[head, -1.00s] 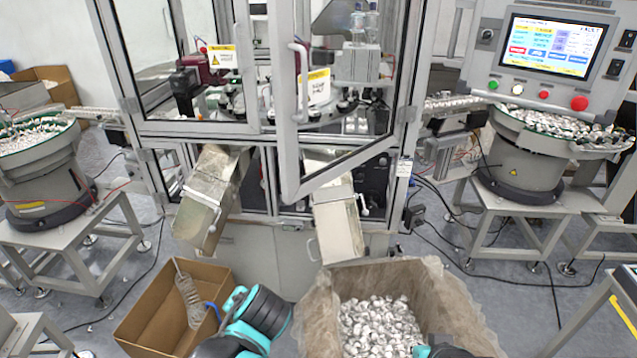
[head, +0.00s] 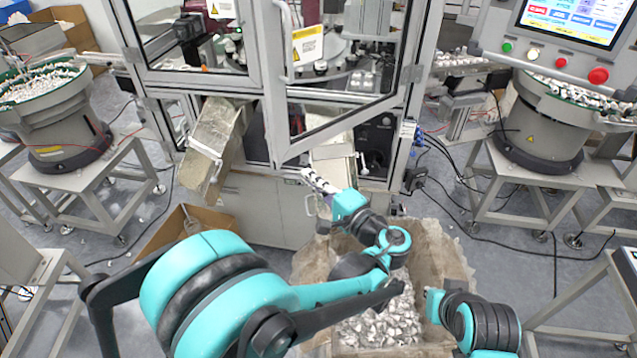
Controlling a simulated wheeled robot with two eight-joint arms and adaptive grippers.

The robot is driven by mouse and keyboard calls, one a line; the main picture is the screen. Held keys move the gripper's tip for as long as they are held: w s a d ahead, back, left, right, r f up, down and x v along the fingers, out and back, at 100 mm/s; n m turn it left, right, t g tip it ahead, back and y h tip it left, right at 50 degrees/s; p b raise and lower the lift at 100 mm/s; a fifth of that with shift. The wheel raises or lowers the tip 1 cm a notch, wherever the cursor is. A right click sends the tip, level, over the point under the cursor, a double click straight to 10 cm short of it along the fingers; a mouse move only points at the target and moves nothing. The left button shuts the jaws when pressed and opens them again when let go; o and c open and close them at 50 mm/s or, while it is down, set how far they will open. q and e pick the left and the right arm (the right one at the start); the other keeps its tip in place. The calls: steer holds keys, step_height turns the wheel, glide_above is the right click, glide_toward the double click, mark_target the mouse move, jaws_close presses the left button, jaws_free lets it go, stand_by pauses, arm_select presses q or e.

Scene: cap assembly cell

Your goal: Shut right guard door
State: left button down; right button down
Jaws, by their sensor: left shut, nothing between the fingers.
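The right guard door (head: 345,128) is a grey-framed clear panel on the machine's front. It stands ajar, swung out toward me from its right-hand post, with its lower left corner nearest me. Its white handle (head: 289,40) is on the left upright, near a yellow warning label. My left gripper (head: 308,174) is shut and empty just below the door's bottom rail, in front of the right chute. Whether it touches the door I cannot tell.
Two metal chutes, left (head: 212,150) and right (head: 338,152), slope out below the doors. A lined box of white caps (head: 440,262) stands below the right chute. A cardboard box (head: 160,232) is partly behind my left arm. A control panel (head: 490,35) is at the upper right.

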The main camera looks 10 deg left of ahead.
mark_target(281, 153)
arm_select(q)
steer(key=x, duration=0.9)
steer(key=shift+b, duration=0.4)
arm_select(e)
steer(key=shift+f, duration=0.45)
